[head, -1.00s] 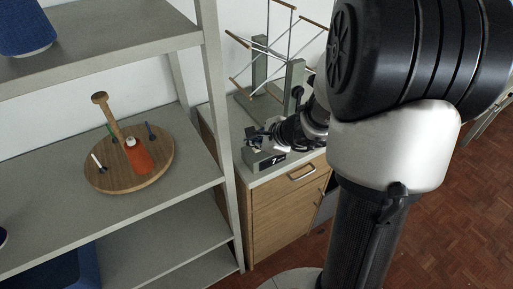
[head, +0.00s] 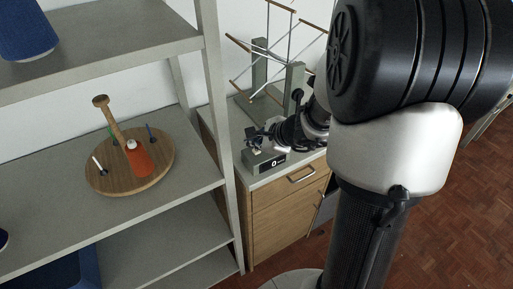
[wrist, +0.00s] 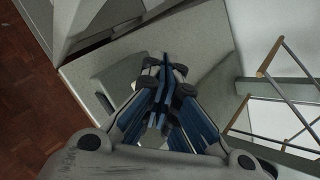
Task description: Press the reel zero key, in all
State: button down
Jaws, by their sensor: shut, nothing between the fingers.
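A small grey box with a dark display (head: 279,162) sits near the front edge of the cabinet top. White marks show on the display; the head view is too small to read them surely. My gripper (head: 254,136) is just above the box, its fingers closed together and empty. In the wrist view my gripper (wrist: 165,64) points at the grey top, and a grey block (wrist: 118,86) shows partly behind the fingers. The zero key cannot be made out. The reel (head: 283,50), a frame of thin rods with wooden bars on grey posts, stands behind the box.
The cabinet (head: 285,205) has wooden drawers. A grey shelf unit (head: 215,95) stands at left, its upright close to the cabinet. A round wooden board (head: 120,186) with a peg and an orange bottle (head: 139,159) is on its middle shelf. A blue bin (head: 60,275) sits lower.

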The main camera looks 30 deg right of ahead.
aim_at(255, 152)
jog(key=shift+r, duration=0.25)
notch_tip(255, 152, up, 5)
jog(key=p, duration=0.4)
jog(key=shift+r, duration=0.1)
jog(key=shift+s, duration=0.1)
dwell(0.8)
